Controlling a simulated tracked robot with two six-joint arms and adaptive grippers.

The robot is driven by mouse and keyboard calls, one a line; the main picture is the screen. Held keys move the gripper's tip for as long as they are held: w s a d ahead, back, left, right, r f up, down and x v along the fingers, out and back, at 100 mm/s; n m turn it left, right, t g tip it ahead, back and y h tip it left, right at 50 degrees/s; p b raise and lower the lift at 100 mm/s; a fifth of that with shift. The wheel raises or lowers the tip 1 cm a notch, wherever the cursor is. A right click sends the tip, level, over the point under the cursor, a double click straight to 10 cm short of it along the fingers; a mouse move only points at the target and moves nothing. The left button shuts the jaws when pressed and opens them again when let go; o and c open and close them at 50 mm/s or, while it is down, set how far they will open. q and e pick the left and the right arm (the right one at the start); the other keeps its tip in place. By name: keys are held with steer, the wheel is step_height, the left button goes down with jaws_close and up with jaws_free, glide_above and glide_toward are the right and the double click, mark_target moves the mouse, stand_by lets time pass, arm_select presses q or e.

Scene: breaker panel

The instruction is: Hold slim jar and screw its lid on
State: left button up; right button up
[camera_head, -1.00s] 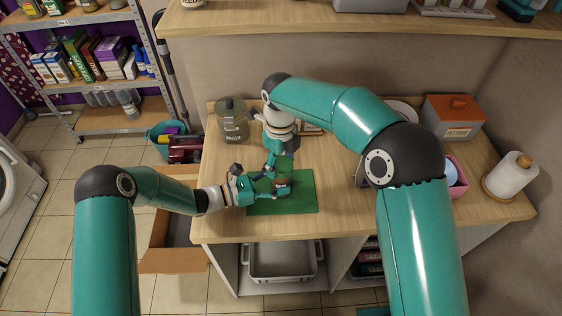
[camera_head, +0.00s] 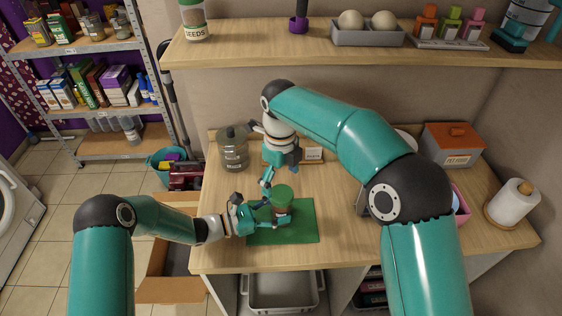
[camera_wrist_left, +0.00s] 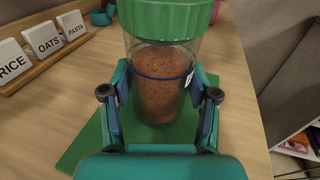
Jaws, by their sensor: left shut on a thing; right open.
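The slim jar (camera_wrist_left: 162,85) is clear, with reddish-brown contents, and stands upright on a green mat (camera_head: 305,228). Its green ribbed lid (camera_head: 282,192) is on top of the jar; the lid also shows in the left wrist view (camera_wrist_left: 168,18). How tightly it sits I cannot tell. My left gripper (camera_head: 277,216) is shut around the jar's body below the lid, one finger on each side. My right gripper (camera_head: 275,175) is open and empty, just above and behind the lid, apart from it. Its fingers are partly hidden by its own wrist.
A large lidded glass jar (camera_head: 233,150) stands at the counter's back left. A label rack (camera_wrist_left: 45,45) with several white tags is behind the mat. A terracotta-lidded box (camera_head: 452,145) and a paper roll (camera_head: 512,203) stand right.

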mark_target(281, 194)
arm_select(q)
steer(key=shift+s, duration=0.1)
arm_select(e)
step_height(281, 194, up, 6)
steer(key=shift+r, duration=0.2)
arm_select(q)
steer(key=o, duration=1.4)
steer(key=shift+c, duration=0.2)
